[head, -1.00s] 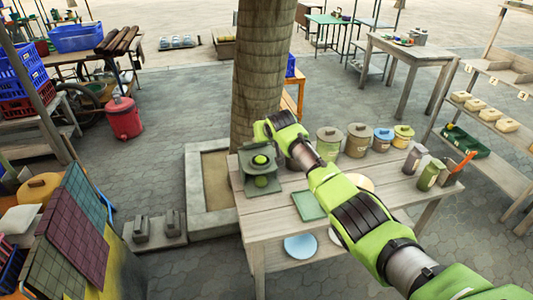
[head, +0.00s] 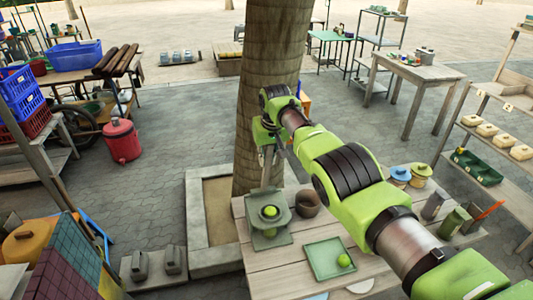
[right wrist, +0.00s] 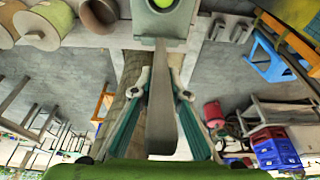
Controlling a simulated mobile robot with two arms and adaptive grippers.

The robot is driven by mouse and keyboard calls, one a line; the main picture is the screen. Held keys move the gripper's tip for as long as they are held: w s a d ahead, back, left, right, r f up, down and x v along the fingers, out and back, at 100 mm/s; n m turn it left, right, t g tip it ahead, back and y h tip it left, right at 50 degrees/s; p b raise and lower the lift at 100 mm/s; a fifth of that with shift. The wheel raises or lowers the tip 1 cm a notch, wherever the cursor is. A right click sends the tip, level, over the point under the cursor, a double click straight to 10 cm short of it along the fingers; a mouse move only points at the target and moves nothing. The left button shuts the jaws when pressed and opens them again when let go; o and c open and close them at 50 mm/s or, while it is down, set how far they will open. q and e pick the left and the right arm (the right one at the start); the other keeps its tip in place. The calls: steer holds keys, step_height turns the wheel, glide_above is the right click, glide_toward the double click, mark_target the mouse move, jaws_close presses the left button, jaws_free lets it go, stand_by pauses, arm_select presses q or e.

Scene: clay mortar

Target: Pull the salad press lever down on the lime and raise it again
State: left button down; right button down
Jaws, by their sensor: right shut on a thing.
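The grey-green salad press (head: 270,236) stands at the left end of the wooden table, with a bright green lime (head: 270,211) in its upper part. The lime also shows at the top of the right wrist view (right wrist: 162,4). The press's grey lever (head: 268,165) points up. My right gripper (head: 269,143) is above the press, its two teal fingers on either side of the lever in the right wrist view (right wrist: 161,90). It is shut on the lever. The lever's upper end is partly hidden by the gripper. My left gripper is not in view.
On the table (head: 290,263), a green tray (head: 320,262) holds another round green fruit (head: 344,260). A brown pot (head: 307,203) stands close to the right of the press. Several canisters stand farther right. A tree trunk (head: 268,60) rises behind the table.

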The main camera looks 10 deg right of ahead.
steer(key=shift+w+r, duration=0.15)
steer(key=shift+r, duration=0.05)
steer(key=c, duration=2)
jaws_free()
steer(key=shift+o, duration=0.2)
steer(key=shift+f, duration=0.15)
steer(key=shift+r, duration=0.8)
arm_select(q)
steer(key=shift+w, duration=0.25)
arm_select(e)
steer(key=v, duration=1)
steer(key=shift+r, duration=0.2)
